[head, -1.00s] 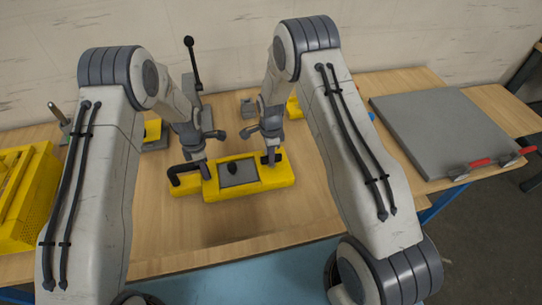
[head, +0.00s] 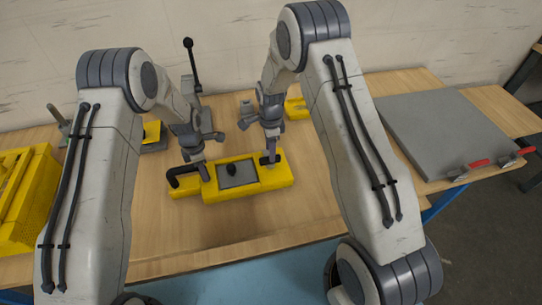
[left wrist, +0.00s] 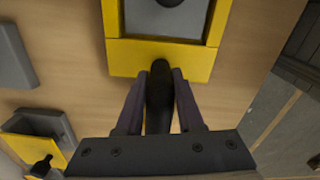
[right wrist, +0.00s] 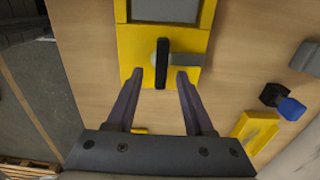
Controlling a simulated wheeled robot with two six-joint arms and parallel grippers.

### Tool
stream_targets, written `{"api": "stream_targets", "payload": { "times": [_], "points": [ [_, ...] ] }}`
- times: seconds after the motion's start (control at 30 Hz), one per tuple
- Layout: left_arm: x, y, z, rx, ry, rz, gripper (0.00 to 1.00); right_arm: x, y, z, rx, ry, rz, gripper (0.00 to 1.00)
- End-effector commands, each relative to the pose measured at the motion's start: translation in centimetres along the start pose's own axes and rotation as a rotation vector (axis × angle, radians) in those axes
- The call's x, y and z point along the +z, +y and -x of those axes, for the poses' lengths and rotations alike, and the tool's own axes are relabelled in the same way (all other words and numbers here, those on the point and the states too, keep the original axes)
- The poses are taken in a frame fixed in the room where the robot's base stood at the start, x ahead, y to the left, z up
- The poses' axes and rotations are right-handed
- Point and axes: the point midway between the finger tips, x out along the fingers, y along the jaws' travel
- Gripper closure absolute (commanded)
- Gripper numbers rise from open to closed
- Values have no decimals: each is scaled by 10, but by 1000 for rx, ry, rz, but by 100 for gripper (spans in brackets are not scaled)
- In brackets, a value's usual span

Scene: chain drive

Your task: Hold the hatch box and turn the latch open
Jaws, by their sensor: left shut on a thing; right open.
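The yellow hatch box (head: 210,190) lies on the table, with a grey hatch panel (head: 240,175) bearing a dark knob in its middle. A black handle (head: 173,178) stands at its left end. My left gripper (left wrist: 160,85) is shut on this handle, which shows between its fingers in the left wrist view. At the box's right end is the black latch bar (right wrist: 162,63), beside a grey plate (right wrist: 187,60). My right gripper (right wrist: 159,76) is open, its fingertips apart on either side of the latch's near end. The right fingers partly hide the latch in the head view.
A yellow perforated case (head: 30,195) stands at the left. A large grey panel (head: 445,130) with red-handled clamps (head: 480,163) lies at the right. Small grey and yellow parts (head: 297,108) lie behind the box. The table in front of the box is clear.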

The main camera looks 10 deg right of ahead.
Motion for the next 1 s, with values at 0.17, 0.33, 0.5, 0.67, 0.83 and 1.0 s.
{"api": "stream_targets", "payload": {
  "times": [0.17, 0.33, 0.5, 0.67, 0.83, 1.0],
  "points": [
    [1, 0, 0, 2, -1, 1, 100, 0, -1, 40, -4, 0, 0, 48],
    [1, 0, 0, 2, -1, 1, 100, -1, 0, 66, -1, 0, -1, 48],
    [1, 0, 0, 2, -2, 1, 100, -1, 0, 76, 1, 1, -1, 48],
    [1, 1, 0, 2, -2, 1, 100, -1, 0, 77, 2, 1, -1, 48],
    [1, 1, 1, 2, -2, 2, 100, -1, 0, 76, 2, 1, 0, 48],
    [0, 1, 0, 2, -1, 2, 29, 0, 0, 76, 2, 1, 0, 48]
  ]
}}
